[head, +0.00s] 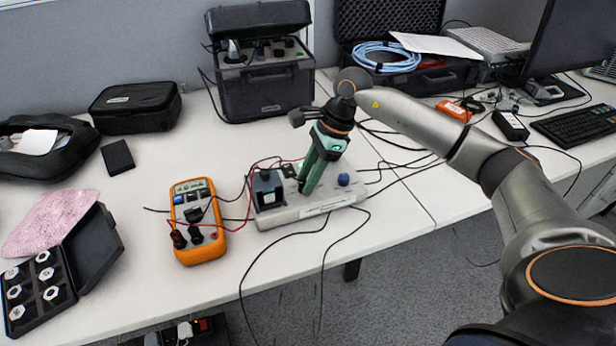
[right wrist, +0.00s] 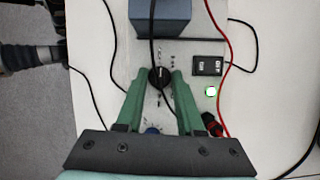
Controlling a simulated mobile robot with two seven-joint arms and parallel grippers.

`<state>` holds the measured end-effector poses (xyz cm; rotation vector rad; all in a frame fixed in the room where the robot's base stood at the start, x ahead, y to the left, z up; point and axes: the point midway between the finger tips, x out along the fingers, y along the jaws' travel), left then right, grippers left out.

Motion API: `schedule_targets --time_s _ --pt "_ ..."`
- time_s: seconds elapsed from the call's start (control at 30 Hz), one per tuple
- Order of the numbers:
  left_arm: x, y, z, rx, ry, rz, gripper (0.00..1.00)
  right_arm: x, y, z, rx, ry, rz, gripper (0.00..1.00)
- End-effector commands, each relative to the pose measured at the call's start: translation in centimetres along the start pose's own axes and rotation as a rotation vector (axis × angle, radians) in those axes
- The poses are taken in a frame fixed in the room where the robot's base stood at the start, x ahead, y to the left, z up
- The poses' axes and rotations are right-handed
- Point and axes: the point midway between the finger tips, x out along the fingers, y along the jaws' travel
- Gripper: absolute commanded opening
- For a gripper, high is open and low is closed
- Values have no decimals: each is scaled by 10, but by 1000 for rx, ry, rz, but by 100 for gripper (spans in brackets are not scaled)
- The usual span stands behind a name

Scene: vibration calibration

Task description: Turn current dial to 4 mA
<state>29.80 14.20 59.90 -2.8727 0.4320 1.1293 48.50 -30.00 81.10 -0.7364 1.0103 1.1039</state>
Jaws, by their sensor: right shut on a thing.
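The calibration box (head: 315,207) is a pale, low unit in the middle of the table, with black and red wires around it. My right gripper (head: 307,190) reaches down onto its top panel with green fingers. In the right wrist view the fingers (right wrist: 160,80) are closed on both sides of a black dial (right wrist: 159,74). The fingers hide this dial in the head view. Small markings surround the dial, too small to read. A blue knob (head: 343,179) sits to the right of the gripper. My left gripper is not in view.
An orange multimeter (head: 197,222) with leads stands left of the box. A black switch (right wrist: 207,65) and a green-ringed button (right wrist: 210,91) lie beside the dial. Loose cables hang over the front edge. An open black case (head: 95,250) lies at the left.

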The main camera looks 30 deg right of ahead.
Motion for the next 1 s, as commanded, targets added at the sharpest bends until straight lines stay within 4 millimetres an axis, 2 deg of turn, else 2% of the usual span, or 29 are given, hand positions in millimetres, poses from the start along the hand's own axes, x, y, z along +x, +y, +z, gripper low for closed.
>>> schedule_targets --time_s 0.3,0.73,0.77,1.0 --pt "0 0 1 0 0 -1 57 0 -1 0 -77 0 30 0" --pt "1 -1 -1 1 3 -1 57 0 -1 0 -85 0 34 0" --pt "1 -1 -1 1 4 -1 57 0 -1 0 -85 0 34 38" --pt "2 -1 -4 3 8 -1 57 0 -1 0 -84 1 34 65"
